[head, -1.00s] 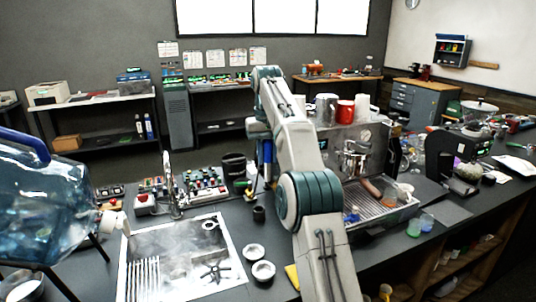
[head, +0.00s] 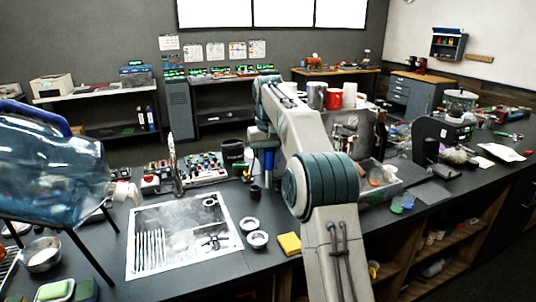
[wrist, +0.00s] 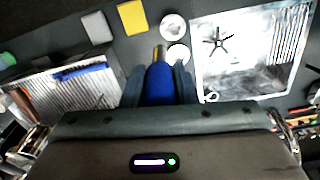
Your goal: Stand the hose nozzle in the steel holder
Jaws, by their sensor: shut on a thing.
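The hose nozzle (wrist: 160,84) is blue with a brass tip. In the wrist view it sits between the two fingers of my gripper (wrist: 160,78), which is shut on it. Its tip points away from the palm, towards two small round dishes on the counter. In the head view my arm covers most of my gripper, and a blue part of the nozzle (head: 269,161) shows beside it, above the counter right of the sink.
The sink (head: 140,262) is left of the gripper, with two small dishes (head: 258,239) and a yellow sponge (head: 289,243) in front. A black canister (head: 232,153) stands behind. The espresso machine is to the right. A large water bottle (head: 55,175) is at far left.

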